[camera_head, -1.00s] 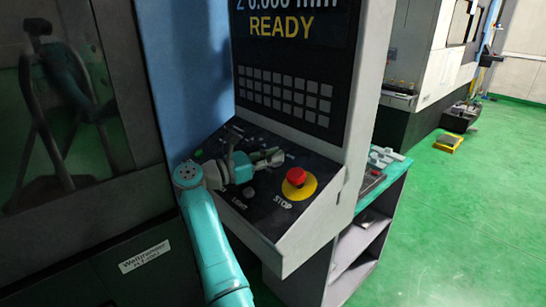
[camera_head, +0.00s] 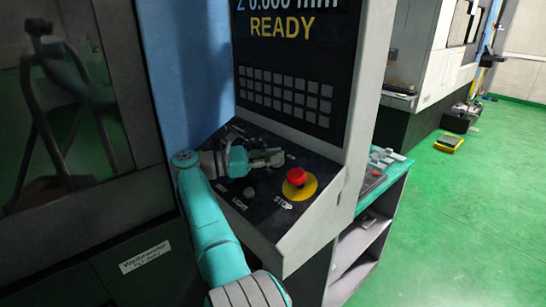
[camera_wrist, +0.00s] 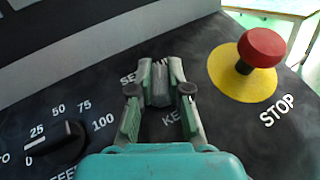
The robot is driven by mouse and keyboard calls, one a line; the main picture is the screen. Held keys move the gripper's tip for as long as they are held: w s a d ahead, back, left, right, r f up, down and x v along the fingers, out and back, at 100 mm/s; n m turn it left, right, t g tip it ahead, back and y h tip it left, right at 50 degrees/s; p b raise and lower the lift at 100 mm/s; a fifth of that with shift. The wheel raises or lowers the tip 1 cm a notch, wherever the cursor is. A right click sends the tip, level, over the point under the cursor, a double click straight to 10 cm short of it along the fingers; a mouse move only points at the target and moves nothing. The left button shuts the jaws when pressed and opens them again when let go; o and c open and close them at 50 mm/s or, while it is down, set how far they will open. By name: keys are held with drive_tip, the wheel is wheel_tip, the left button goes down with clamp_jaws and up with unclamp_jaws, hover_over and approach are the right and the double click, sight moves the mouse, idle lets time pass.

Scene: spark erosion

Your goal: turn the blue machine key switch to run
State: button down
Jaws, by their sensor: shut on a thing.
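The key switch (camera_wrist: 160,92) is on the dark sloping panel of the blue machine, above the partly covered lettering "KE" in the wrist view. My gripper (camera_wrist: 160,80) has its fingertips closed around the key, one on each side, and it hides most of the switch. A label beginning "SE" shows just left of the fingertips; other position labels are hidden, so I cannot read which way the key points. In the head view my gripper (camera_head: 268,158) reaches over the panel from the left, and the key is not clear there.
A red stop button (camera_wrist: 262,47) on a yellow disc is close to the right of my gripper. A black dial (camera_wrist: 62,142) with a percentage scale is at the left. A light button (camera_head: 249,192) is nearer the front edge. The screen (camera_head: 285,20) reads READY.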

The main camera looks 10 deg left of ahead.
drive_tip(key=shift+f+m, duration=0.15)
drive_tip(key=shift+m, duration=0.15)
idle(0.6)
drive_tip(key=c, duration=1.1)
unclamp_jaws()
wheel_tip(320, 180, up, 10)
drive_tip(key=shift+r, duration=0.1)
